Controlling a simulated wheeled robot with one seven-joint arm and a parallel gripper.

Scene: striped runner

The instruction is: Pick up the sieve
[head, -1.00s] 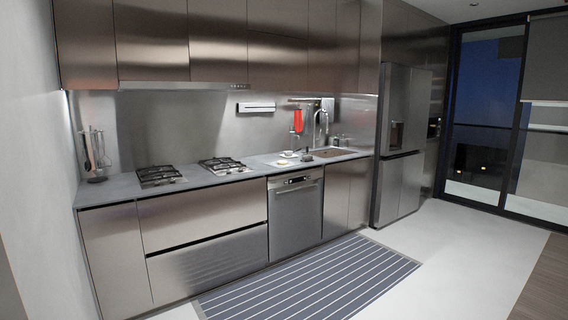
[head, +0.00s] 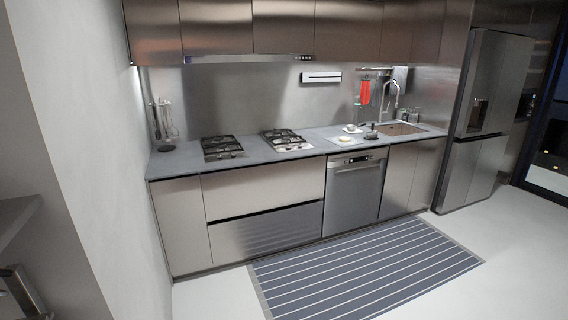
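I cannot make out a sieve for certain at this distance. A stand with several hanging utensils (head: 163,120) is at the left end of the grey counter (head: 178,162), too small to tell each tool. A small pale item (head: 352,128) and a small dark item (head: 372,133) sit on the counter left of the sink (head: 402,128); I cannot tell what they are. My gripper is not in view.
Two gas hobs (head: 222,147) stand on the counter, above drawers and a dishwasher (head: 354,192). A striped runner (head: 365,270) lies in front. A fridge (head: 484,120) stands right. A pale wall (head: 85,150) and a grey ledge (head: 15,222) are close on the left.

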